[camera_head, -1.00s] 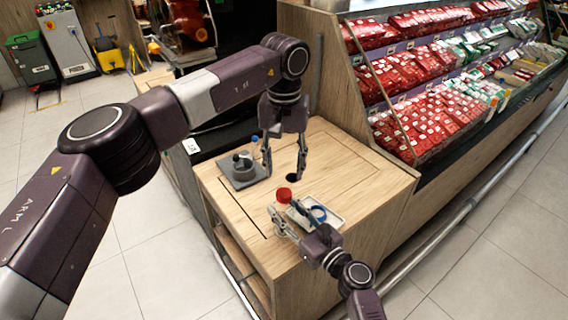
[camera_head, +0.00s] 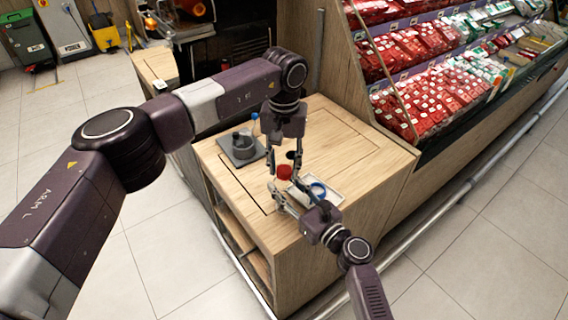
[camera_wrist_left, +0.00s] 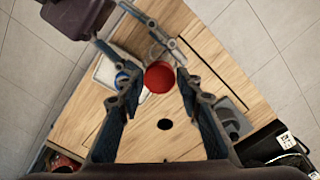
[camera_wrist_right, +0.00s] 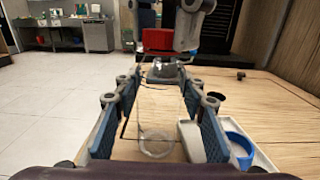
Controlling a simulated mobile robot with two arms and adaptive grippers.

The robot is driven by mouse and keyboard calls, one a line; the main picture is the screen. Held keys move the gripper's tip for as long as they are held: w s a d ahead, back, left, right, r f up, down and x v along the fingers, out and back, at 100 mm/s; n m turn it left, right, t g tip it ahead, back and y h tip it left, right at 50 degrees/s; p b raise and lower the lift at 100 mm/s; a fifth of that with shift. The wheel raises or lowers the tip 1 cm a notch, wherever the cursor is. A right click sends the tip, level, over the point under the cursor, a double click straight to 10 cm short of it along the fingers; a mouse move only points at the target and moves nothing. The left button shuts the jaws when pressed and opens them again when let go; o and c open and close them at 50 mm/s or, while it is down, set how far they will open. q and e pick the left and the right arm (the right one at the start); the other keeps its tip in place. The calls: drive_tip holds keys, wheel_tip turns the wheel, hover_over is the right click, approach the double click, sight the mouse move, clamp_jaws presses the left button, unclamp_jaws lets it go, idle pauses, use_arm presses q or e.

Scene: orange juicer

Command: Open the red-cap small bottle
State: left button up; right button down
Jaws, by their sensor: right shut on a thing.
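The small bottle is clear with a red cap (camera_head: 284,172). In the right wrist view its transparent body (camera_wrist_right: 158,108) stands between my right fingers, with the cap (camera_wrist_right: 158,40) on top. My right gripper (camera_head: 279,194) is shut on the bottle body. My left gripper (camera_head: 284,167) points down from above, its fingers on either side of the cap. In the left wrist view the cap (camera_wrist_left: 159,77) lies between the left fingers, with a gap visible on each side, so that gripper is open. The bottle body is mostly hidden in the head view.
A white tray (camera_head: 333,197) with a blue ring-shaped item (camera_head: 318,189) is right of the bottle on the wooden counter (camera_head: 235,195). A round hole (camera_wrist_left: 165,124) is in the counter.

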use_arm(q)
clamp_jaws()
drive_tip(key=n, duration=1.6)
drive_tip(key=shift+n, duration=0.3)
drive_tip(key=n, duration=0.3)
drive_tip(key=shift+r+n, duration=0.1)
drive_tip(key=shift+n, duration=0.3)
drive_tip(key=n, duration=0.7)
drive_tip(key=shift+n, duration=0.3)
drive_tip(key=n, duration=0.7)
drive_tip(key=shift+n, duration=0.4)
drive_tip(key=n, duration=0.5)
drive_tip(key=shift+n, duration=0.4)
drive_tip(key=n, duration=0.5)
drive_tip(key=shift+n, duration=0.3)
drive_tip(key=n, duration=0.6)
drive_tip(key=shift+r+n, duration=0.1)
drive_tip(key=shift+n, duration=0.3)
drive_tip(key=shift+w, duration=0.1)
